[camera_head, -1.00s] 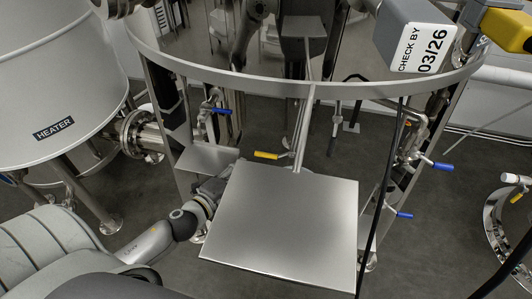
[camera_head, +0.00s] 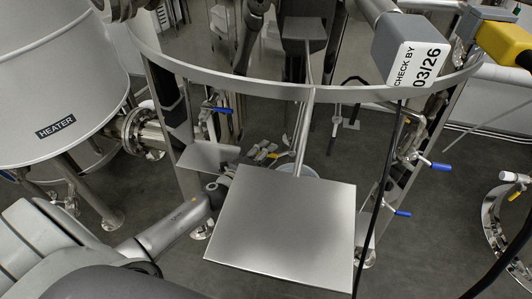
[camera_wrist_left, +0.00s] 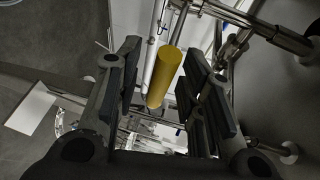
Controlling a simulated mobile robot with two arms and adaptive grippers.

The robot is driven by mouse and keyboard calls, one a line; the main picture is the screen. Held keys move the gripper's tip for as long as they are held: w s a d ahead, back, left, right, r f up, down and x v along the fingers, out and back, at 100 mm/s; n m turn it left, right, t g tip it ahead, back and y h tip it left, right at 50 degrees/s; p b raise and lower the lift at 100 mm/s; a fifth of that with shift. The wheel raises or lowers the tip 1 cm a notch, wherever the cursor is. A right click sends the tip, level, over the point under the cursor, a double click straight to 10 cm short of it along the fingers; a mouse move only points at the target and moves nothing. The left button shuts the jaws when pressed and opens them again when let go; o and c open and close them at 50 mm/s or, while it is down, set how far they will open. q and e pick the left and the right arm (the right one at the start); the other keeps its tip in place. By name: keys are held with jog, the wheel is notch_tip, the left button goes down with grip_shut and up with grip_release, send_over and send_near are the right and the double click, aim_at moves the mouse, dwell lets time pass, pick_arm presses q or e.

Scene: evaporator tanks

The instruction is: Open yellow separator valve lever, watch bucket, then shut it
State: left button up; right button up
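The yellow valve lever (camera_head: 272,155) sits under the large tank's rim, just behind a flat metal plate. My left gripper (camera_head: 264,152) is at the lever. In the left wrist view the yellow lever handle (camera_wrist_left: 166,75) shows between the spread fingers of my left gripper (camera_wrist_left: 163,58), with a gap on both sides. Part of a pale round rim, likely the bucket (camera_head: 312,172), shows behind the plate; most of it is hidden. My right gripper is not in view.
The flat metal plate (camera_head: 283,230) hides the area below the lever. Blue-handled valves (camera_head: 440,166) stand at the right, and another (camera_head: 222,110) is left of the lever. A black cable (camera_head: 381,200) hangs down at the right. The heater tank (camera_head: 55,85) stands at the left.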

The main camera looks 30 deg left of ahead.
pick_arm(q)
jog(key=shift+w, duration=0.1)
jog(key=shift+c, duration=0.4)
grip_shut()
